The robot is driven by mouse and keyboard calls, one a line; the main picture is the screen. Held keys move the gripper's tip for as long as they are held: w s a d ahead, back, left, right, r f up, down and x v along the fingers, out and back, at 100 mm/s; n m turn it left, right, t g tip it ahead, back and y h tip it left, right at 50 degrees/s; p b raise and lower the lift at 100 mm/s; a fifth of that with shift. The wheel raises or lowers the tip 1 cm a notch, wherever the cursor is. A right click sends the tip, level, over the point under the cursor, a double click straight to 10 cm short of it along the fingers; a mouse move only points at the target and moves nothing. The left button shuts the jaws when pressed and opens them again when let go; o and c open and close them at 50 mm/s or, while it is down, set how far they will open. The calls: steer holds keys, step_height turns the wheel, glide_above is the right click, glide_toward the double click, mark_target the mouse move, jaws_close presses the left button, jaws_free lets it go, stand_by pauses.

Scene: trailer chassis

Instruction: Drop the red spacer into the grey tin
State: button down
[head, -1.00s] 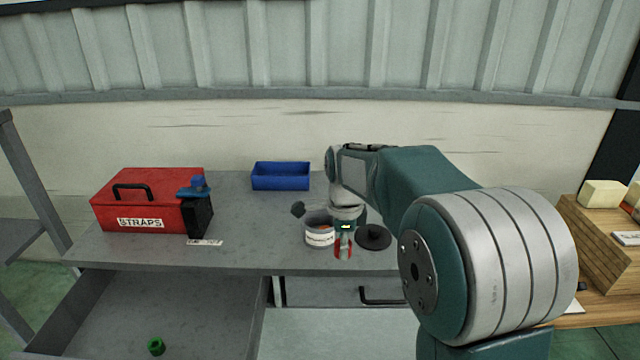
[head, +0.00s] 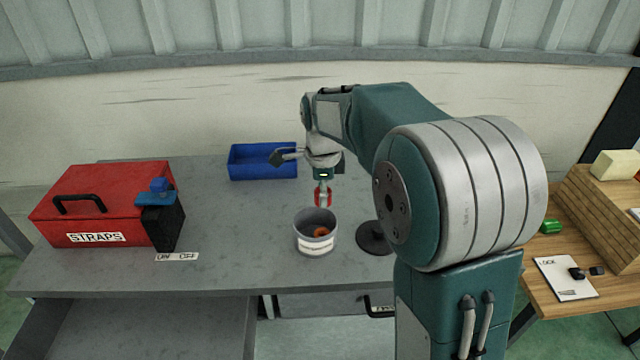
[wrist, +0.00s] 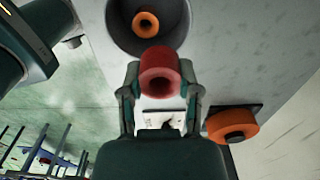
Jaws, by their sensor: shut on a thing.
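The grey tin (head: 301,231) stands upright on the grey bench, open at the top, with a white label on its front. An orange ring (head: 321,231) lies inside it. My gripper (head: 322,193) is shut on the red spacer (head: 322,200) and holds it above the tin's back rim in the head view. In the wrist view the red spacer (wrist: 160,72) sits between both fingers. The tin (wrist: 117,30) shows just beyond it, with the orange ring (wrist: 146,22) inside. The spacer appears outside the tin.
A black disc (head: 372,240) lies right of the tin. A blue bin (head: 262,168) stands behind, and a red STRAPS box (head: 100,205) stands at left. Bare bench lies left of the tin.

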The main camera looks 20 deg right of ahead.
mark_target(321, 211)
steer(key=f, duration=0.4)
steer(key=shift+a, duration=0.3)
steer(key=shift+d+f, duration=0.15)
steer(key=shift+f, duration=0.55)
steer(key=shift+c, duration=1.1)
jaws_free()
steer(key=shift+r, duration=0.1)
step_height(321, 211, up, 12)
